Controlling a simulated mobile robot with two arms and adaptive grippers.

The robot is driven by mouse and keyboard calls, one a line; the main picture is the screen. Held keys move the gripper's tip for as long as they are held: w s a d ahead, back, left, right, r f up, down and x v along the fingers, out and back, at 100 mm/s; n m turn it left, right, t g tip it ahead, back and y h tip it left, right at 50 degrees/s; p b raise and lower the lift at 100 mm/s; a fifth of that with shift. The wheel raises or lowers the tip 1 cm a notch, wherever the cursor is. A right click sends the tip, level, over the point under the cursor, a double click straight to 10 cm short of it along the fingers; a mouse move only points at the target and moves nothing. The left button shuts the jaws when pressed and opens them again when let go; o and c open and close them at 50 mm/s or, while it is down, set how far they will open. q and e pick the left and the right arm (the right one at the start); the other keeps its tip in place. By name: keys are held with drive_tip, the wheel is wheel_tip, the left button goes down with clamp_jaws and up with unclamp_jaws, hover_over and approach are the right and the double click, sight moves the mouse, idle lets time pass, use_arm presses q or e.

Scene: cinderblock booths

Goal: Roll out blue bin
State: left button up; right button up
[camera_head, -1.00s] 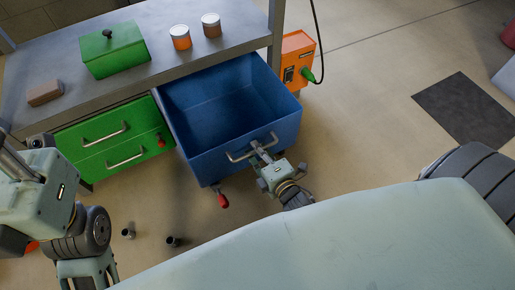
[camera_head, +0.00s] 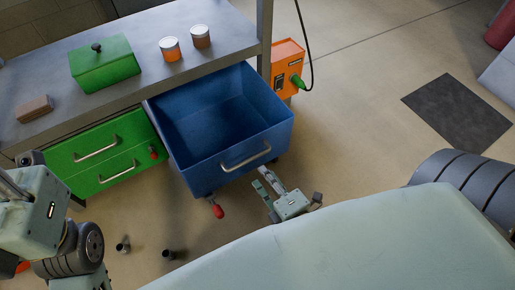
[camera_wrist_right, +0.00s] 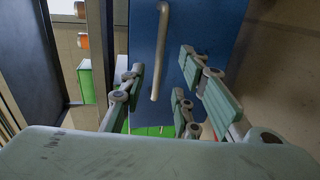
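The blue bin (camera_head: 198,165) stands partly out from under the workbench, open-topped and empty. Its pale bar handle (camera_head: 246,157) is on the front face; the handle also shows in the right wrist view (camera_wrist_right: 160,55). My right gripper (camera_head: 265,180) is just in front of the bin, below the handle and clear of it. In the right wrist view its fingers (camera_wrist_right: 160,75) are spread, with nothing between the pads and the handle ahead. My left gripper (camera_head: 12,188) is at the left edge, partly cut off; its fingertips cannot be made out.
The workbench (camera_head: 120,108) carries a green box (camera_head: 105,67), two jars (camera_head: 170,49) and a brick (camera_head: 35,108). Green drawers (camera_head: 105,155) are left of the bin, an orange unit (camera_head: 287,62) right of it. Two small dark cylinders (camera_head: 168,254) stand on the floor.

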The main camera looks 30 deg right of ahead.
drive_tip(key=v, duration=0.2)
drive_tip(key=shift+s+r, duration=0.1)
drive_tip(key=shift+s, duration=0.2)
